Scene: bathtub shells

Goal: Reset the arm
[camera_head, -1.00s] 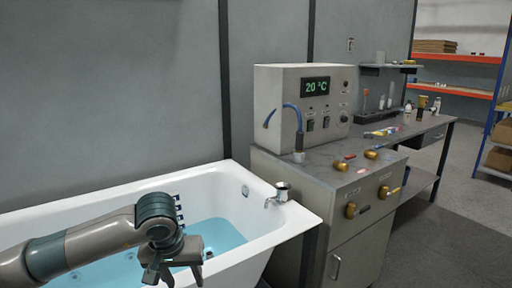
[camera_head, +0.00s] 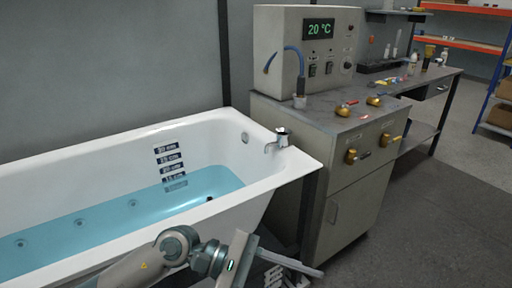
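My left arm comes in from the bottom left, in front of the bathtub (camera_head: 215,119). Its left gripper (camera_head: 275,268) is at the bottom centre, outside the tub's near right corner and low in front of the cabinet. A pale bar points right from it. The picture's bottom edge cuts off part of the gripper, so its opening is unclear. I see nothing held in it. My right gripper cannot be made out.
The tub holds blue water (camera_head: 110,222), with dark depth labels (camera_head: 170,160) on its wall and a tap (camera_head: 282,138) at its corner. A grey cabinet (camera_head: 350,205) with brass valves and a control box (camera_head: 306,50) reading 20 °C stands right. Floor (camera_head: 440,215) is clear at right.

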